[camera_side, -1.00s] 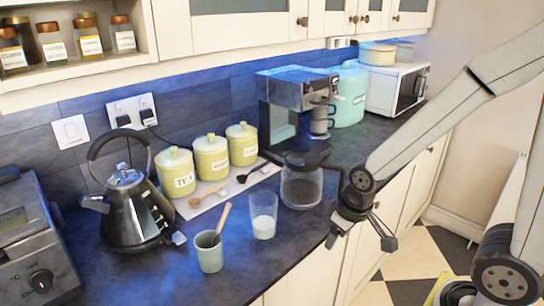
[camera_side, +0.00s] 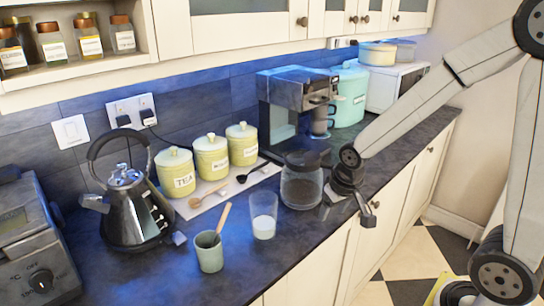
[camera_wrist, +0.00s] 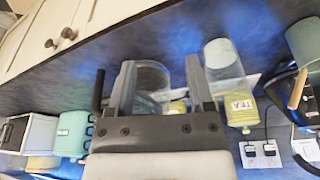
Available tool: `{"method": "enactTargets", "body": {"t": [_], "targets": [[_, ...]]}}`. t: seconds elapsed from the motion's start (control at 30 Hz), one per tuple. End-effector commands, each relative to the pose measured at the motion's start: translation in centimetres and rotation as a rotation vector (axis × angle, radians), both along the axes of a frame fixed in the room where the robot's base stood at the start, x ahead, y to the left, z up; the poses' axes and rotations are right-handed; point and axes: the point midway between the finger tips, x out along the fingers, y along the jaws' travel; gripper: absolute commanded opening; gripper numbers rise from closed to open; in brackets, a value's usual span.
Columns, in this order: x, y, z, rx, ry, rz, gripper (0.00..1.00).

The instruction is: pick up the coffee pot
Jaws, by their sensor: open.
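The coffee pot (camera_side: 301,184) is a clear glass jug with a dark lid and a dark handle. It stands upright on the dark worktop in front of the coffee machine. My gripper (camera_side: 347,214) is open and empty just to the right of the pot in the side view. In the wrist view the pot (camera_wrist: 152,80) shows between the two fingers of my gripper (camera_wrist: 159,64), beyond them. A dark handle (camera_wrist: 98,92) shows outside the left finger there. I cannot tell whether a finger touches the pot.
A glass (camera_side: 263,215) and a green cup (camera_side: 209,251) with a wooden spoon stand left of the pot. The coffee machine (camera_side: 283,95) is behind it. Yellow canisters (camera_side: 212,158) and a kettle (camera_side: 135,205) stand farther left. The worktop's front edge is below my gripper.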

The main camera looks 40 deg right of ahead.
Motion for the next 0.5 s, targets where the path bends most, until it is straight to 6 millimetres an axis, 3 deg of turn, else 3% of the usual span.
{"method": "enactTargets", "body": {"t": [0.1, 0.3, 0.5], "targets": [[2.3, -3.6, 0.7, -0.013, -0.021, -0.169, 0.67], [5.1, -9.9, 2.0, -0.043, -0.066, -0.442, 0.67], [6.3, -14.1, 2.8, -0.065, -0.103, -0.615, 0.67]]}}
